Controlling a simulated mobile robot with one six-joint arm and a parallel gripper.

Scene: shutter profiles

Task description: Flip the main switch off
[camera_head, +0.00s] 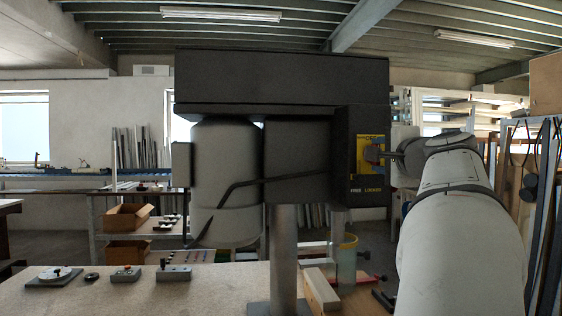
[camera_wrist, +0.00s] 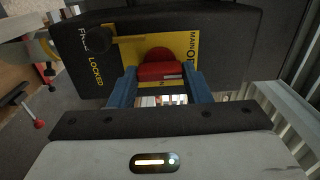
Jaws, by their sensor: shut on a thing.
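The main switch is a red knob (camera_wrist: 160,66) on a yellow plate (camera_wrist: 130,52) on a dark machine housing. "MAIN" and a partly hidden word starting with "O" are printed beside it. My gripper (camera_wrist: 161,84) has its two blue fingers on either side of the red knob and is shut on it. The exact turn of the knob is hard to tell. In the head view the yellow plate (camera_head: 372,144) is on the right side of the machine head (camera_head: 285,80), and my arm reaches it from the right.
A black knob (camera_wrist: 97,41) sits by the "FREE LOCKED" lettering beside the switch. A grey motor cylinder (camera_head: 226,180) hangs left of the column (camera_head: 284,240). The bench (camera_head: 150,300) bears several small fixtures. A glass jar (camera_head: 345,262) stands below the switch.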

